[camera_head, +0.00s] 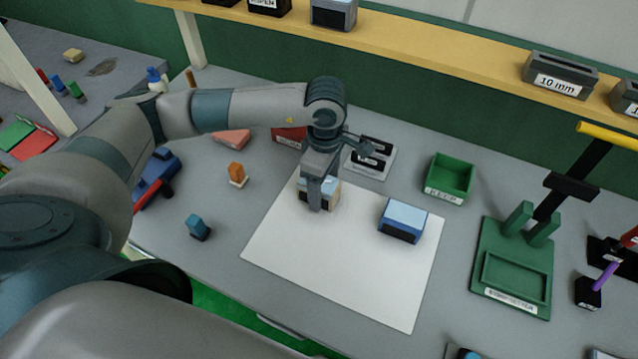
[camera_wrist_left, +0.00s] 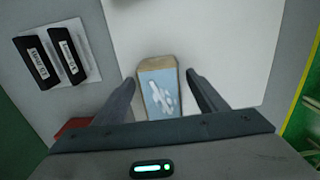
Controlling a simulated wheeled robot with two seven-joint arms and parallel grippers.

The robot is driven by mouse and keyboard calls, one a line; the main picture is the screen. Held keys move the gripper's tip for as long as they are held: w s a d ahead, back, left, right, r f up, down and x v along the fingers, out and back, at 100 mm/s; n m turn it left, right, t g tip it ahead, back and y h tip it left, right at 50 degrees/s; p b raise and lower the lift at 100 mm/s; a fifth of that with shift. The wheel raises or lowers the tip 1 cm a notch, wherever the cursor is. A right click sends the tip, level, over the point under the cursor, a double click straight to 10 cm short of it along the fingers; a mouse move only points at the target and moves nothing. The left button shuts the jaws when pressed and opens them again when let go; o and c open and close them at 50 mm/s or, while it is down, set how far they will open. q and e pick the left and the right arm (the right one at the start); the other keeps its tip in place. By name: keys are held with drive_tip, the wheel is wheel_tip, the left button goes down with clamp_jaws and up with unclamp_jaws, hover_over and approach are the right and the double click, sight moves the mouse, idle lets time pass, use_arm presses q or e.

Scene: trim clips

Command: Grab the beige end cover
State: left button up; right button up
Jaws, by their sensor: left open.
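A small block with a light blue top (camera_wrist_left: 160,95) and a beige end cover (camera_wrist_left: 156,63) lies on the white sheet, between the fingers of my left gripper (camera_wrist_left: 161,80) in the left wrist view. The fingers are apart, with a gap on each side of the block. In the head view my left gripper (camera_head: 318,204) points down over this block and hides much of it. Some beige (camera_head: 334,196) shows beside the finger. I cannot tell how far the fingertips are above the sheet. My right gripper is not in view.
A second blue block with a dark end (camera_head: 402,221) lies to the right on the white sheet (camera_head: 350,275). A green bin (camera_head: 449,178), a green fixture (camera_head: 512,268) and a plate with two dark labelled pieces (camera_head: 371,158) stand around it. The sheet's front is clear.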

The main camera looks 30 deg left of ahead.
use_arm(q)
drive_tip(key=shift+f, duration=1)
drive_tip(key=c, duration=1.2)
